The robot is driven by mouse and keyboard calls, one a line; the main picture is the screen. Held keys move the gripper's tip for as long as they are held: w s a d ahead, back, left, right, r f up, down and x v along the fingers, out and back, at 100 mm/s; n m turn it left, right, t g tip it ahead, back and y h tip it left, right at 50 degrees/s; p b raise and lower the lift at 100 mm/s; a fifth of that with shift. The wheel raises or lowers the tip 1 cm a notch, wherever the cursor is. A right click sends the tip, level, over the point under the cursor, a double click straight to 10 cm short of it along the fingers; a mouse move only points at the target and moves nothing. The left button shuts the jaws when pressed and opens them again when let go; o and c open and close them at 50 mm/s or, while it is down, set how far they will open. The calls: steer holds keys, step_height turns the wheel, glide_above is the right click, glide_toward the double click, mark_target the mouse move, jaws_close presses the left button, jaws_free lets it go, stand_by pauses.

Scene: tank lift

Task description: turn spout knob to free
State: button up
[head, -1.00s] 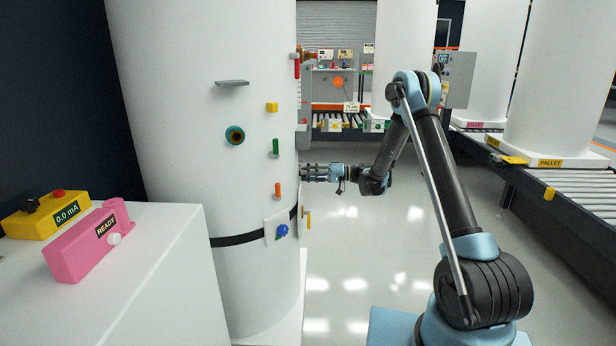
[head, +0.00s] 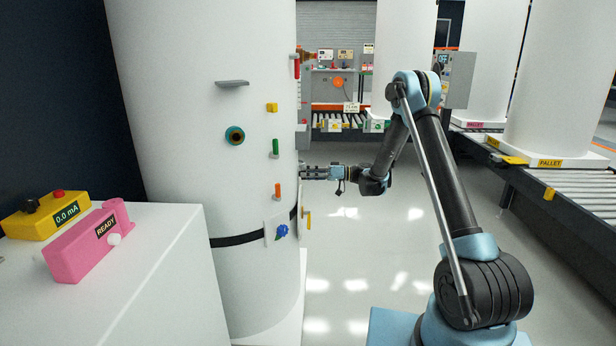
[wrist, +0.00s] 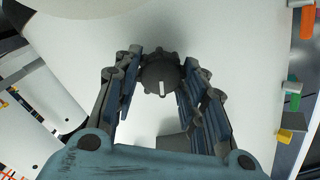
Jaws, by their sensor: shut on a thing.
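The spout knob (wrist: 158,76) is a dark round knob with a white pointer mark on the white tank wall. It shows between my fingers in the wrist view, with the mark pointing down in the picture. My gripper (wrist: 162,70) is shut on it, one finger on each side. In the head view my gripper (head: 305,172) reaches leftward to the right edge of the tank (head: 200,130). The knob is hidden there behind the tank's curve.
Several fittings stand out from the tank: a grey ledge (head: 232,83), a teal ring (head: 235,136), a green handle (head: 275,148), an orange handle (head: 277,190) and a blue knob (head: 282,231). A conveyor (head: 560,180) runs along the right. The floor between is clear.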

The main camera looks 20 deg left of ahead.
steer(key=shift+f, duration=0.1)
steer(key=o, duration=1.1)
steer(key=shift+c, duration=0.2)
steer(key=shift+d, duration=0.1)
steer(key=v, duration=1.2)
